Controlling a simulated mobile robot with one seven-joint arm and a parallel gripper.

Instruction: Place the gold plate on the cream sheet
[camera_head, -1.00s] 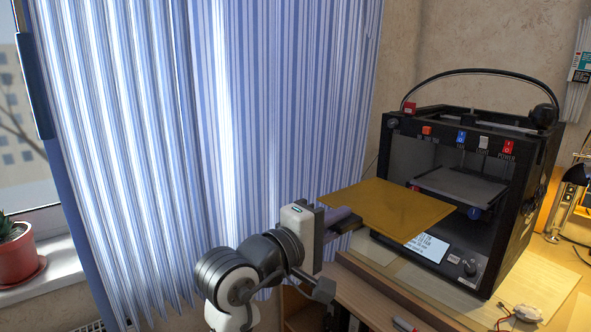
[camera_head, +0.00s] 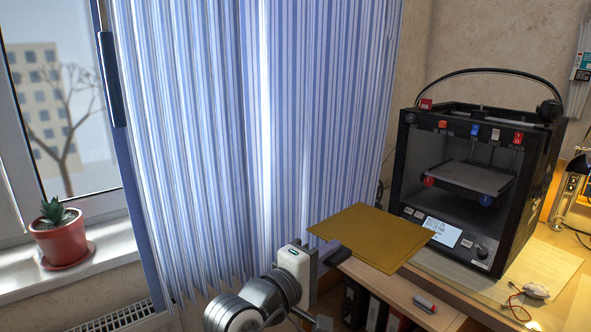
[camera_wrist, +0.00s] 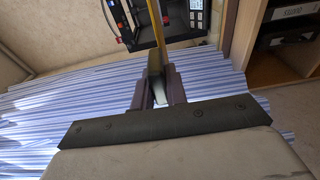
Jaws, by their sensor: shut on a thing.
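The gold plate (camera_head: 370,236) is a thin flat square, held out level or nearly so in front of the printer. My gripper (camera_wrist: 157,84) is shut on its near edge. In the wrist view the plate (camera_wrist: 158,25) shows edge-on as a thin gold strip between the fingers. In the head view the plate partly hides the fingers. A pale cream sheet-like surface (camera_head: 548,268) lies on the desk under and around the printer; part of it is hidden by the printer. The plate is apart from it, to its left and nearer to me.
A black 3D printer (camera_head: 470,190) with an open front stands on the desk. Striped curtains (camera_head: 250,130) hang on the left. A potted plant (camera_head: 60,236) stands on the sill.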

